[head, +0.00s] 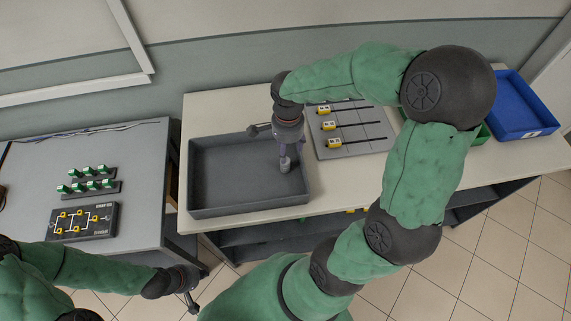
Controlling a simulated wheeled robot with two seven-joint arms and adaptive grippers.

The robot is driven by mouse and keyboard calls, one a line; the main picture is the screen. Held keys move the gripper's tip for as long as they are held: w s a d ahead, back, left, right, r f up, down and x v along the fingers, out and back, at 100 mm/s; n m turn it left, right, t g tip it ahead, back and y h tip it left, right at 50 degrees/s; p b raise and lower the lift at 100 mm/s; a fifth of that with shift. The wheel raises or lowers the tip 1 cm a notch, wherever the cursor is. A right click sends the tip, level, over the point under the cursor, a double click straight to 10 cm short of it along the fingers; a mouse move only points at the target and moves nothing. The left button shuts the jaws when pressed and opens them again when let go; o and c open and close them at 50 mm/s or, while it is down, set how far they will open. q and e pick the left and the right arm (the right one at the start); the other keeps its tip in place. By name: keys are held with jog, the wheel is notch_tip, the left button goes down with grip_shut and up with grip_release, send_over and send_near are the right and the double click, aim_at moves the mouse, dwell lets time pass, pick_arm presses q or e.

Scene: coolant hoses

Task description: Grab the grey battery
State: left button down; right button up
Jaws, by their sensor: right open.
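A small grey cylinder, which looks like the grey battery (285,165), stands in the dark grey tray (203,208) on the light table, towards the tray's right side. My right gripper (286,156) reaches down into the tray from above, with its fingertips at the top of the battery. Its jaws are open; the picture is too small to show whether they touch the battery. My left gripper (198,283) hangs low at the bottom left, away from the tray, and the set of its fingers is unclear.
A grey board (352,146) with yellow blocks and slots lies right of the tray. A blue bin (522,108) and a partly hidden green bin (482,134) stand further right. The left table (135,160) holds green-topped parts (90,172) and a black panel (83,221).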

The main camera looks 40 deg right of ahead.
jog(key=f, duration=0.3)
jog(key=f+b, duration=0.1)
jog(key=f, duration=0.4)
jog(key=shift+w+a+f, duration=0.2)
jog(key=shift+w+f, duration=0.15)
jog(key=shift+f, duration=0.05)
grip_shut()
